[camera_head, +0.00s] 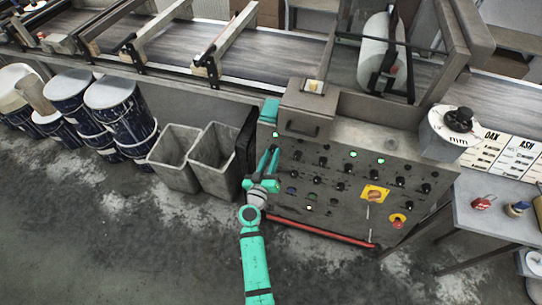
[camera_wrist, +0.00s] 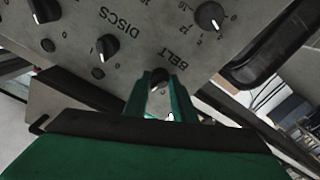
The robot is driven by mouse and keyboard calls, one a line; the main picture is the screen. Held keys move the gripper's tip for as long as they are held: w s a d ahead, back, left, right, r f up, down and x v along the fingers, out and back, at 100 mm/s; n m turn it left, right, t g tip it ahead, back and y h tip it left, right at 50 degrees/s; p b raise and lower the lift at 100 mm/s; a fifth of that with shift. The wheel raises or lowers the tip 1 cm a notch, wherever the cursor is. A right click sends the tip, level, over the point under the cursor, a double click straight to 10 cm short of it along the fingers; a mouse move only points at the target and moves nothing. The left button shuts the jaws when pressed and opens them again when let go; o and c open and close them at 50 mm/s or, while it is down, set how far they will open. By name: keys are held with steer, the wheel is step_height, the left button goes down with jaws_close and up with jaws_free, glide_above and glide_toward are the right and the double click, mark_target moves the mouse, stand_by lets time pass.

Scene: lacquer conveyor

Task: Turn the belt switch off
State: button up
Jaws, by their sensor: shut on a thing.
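My gripper (camera_head: 269,157) is at the left end of the grey control panel (camera_head: 335,190) in the head view. In the wrist view my gripper (camera_wrist: 160,84) has its two green fingers closed on a small black belt switch knob (camera_wrist: 160,74). The word BELT is printed beside this knob. In the head view the arm covers the switch.
Other knobs are close by: a discs knob (camera_wrist: 107,45) and a numbered dial (camera_wrist: 210,16). Green lamps (camera_head: 353,154) are lit on the panel. Grey bins (camera_head: 213,165) stand left of the panel.

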steer(key=n+y, duration=0.1)
steer(key=n, duration=0.3)
steer(key=shift+a+r, duration=0.1)
steer(key=shift+s+d+n+y, duration=0.1)
steer(key=shift+n+y, duration=0.1)
steer(key=shift+n, duration=0.75)
steer(key=shift+w+d+n+y, duration=0.1)
steer(key=shift+n+y, duration=0.1)
steer(key=shift+n, duration=0.8)
steer(key=shift+s+d+n+y, duration=0.1)
steer(key=shift+n+y, duration=0.1)
steer(key=shift+n, duration=0.75)
steer(key=shift+r, duration=0.1)
steer(key=o, duration=1.1)
steer(key=shift+c, duration=0.2)
steer(key=shift+w, duration=0.2)
